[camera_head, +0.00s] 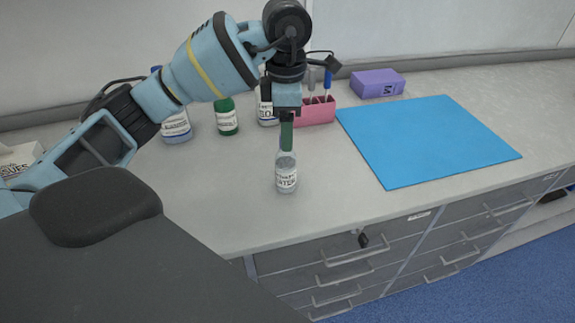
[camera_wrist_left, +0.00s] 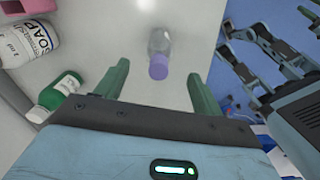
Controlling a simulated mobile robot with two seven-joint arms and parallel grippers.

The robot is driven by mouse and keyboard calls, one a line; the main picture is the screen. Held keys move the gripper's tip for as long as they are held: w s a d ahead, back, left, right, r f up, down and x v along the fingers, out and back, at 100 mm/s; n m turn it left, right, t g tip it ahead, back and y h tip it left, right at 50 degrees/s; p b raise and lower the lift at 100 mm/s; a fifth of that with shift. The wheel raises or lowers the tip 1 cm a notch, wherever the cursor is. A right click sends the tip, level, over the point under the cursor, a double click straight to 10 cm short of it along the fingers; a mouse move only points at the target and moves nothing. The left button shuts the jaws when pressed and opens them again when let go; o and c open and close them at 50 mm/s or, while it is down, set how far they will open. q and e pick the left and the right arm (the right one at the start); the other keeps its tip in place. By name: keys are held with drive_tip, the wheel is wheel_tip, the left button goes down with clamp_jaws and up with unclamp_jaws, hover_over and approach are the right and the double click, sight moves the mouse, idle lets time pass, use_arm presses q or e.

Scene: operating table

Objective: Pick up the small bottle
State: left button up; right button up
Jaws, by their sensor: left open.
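The small bottle (camera_head: 286,174) is clear with a white label and stands upright on the grey counter near its front edge. In the left wrist view its purple cap and clear body (camera_wrist_left: 159,52) show between and just beyond my fingertips. My left gripper (camera_head: 287,140) points down directly above the bottle, its green fingers open and empty. It also shows in the left wrist view (camera_wrist_left: 158,72), one finger on each side of the cap line. In the head view a finger hides part of the bottle's top. My right gripper is not in view.
A green bottle (camera_head: 227,118), a white soap bottle (camera_wrist_left: 27,44) and a blue-capped bottle (camera_head: 175,127) stand behind. A pink holder (camera_head: 318,112) with pens and a purple box (camera_head: 377,83) are at the back. A flat blue mat (camera_head: 425,140) lies right; the counter around the small bottle is clear.

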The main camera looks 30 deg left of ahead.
use_arm(q)
wheel_tip(320, 180, down, 7)
drive_tip(key=shift+a, duration=0.1)
drive_tip(key=c, duration=1.2)
drive_tip(key=shift+w+r, duration=0.1)
drive_tip(key=shift+r, duration=0.5)
wheel_tip(320, 180, up, 2)
drive_tip(key=shift+r, duration=0.25)
drive_tip(key=s+d, duration=0.3)
drive_tip(key=s, duration=0.1)
drive_tip(key=s+d, duration=0.3)
drive_tip(key=s, duration=0.1)
drive_tip(key=s+d+r, duration=0.1)
drive_tip(key=s+d, duration=0.2)
drive_tip(key=s, duration=0.2)
drive_tip(key=shift+d, duration=0.2)
